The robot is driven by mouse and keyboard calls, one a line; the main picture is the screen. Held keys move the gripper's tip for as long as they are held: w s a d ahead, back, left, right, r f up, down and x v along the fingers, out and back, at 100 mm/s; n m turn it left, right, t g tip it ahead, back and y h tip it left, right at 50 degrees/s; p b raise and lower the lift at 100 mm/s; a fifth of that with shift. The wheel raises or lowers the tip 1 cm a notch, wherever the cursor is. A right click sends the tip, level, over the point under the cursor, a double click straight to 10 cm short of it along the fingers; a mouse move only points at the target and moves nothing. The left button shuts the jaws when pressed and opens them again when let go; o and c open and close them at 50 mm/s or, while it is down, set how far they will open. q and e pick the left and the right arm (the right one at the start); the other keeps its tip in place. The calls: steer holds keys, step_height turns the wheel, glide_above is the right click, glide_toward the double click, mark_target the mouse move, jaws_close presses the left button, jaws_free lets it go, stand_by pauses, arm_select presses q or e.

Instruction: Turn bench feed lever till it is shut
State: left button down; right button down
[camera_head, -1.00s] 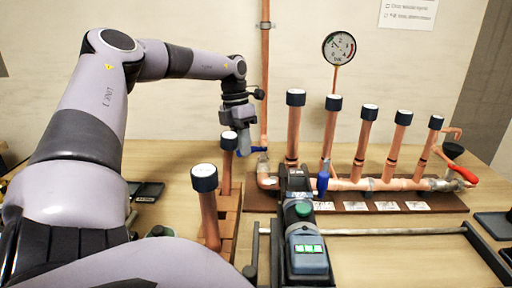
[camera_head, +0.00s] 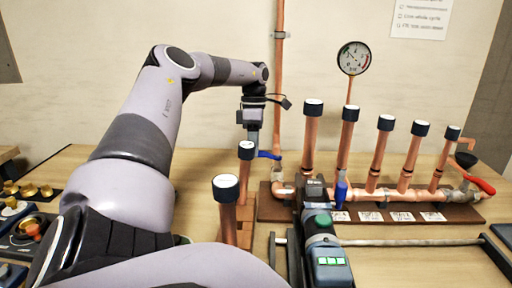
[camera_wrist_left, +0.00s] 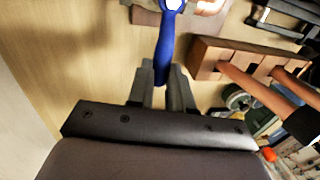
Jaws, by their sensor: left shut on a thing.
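The blue feed lever (camera_head: 268,155) sits at the left end of the copper manifold (camera_head: 360,195), by the foot of the tall riser pipe. In the head view it points left from its valve. My left gripper (camera_head: 250,145) reaches down to it from above, its tips partly hidden behind a capped pipe. In the left wrist view the blue lever (camera_wrist_left: 165,50) runs up from between the fingers of my left gripper (camera_wrist_left: 163,75), which is shut on its handle end. A round pale valve hub shows at the lever's far end. My right gripper is not in view.
A black tool with a green button (camera_head: 322,220) stands in front of the manifold. Capped copper pipes (camera_head: 227,200) on a wooden block stand close to my left gripper. A second blue lever (camera_head: 341,193), a red lever (camera_head: 481,185) and a gauge (camera_head: 353,58) are on the manifold.

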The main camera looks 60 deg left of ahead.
arm_select(q)
steer(key=shift+w+a+r, duration=0.2)
steer(key=shift+r, duration=0.05)
steer(key=c, duration=1.2)
jaws_free()
steer(key=shift+c, duration=0.2)
steer(key=shift+o, duration=1)
steer(key=shift+f, duration=0.15)
steer(key=v, duration=0.7)
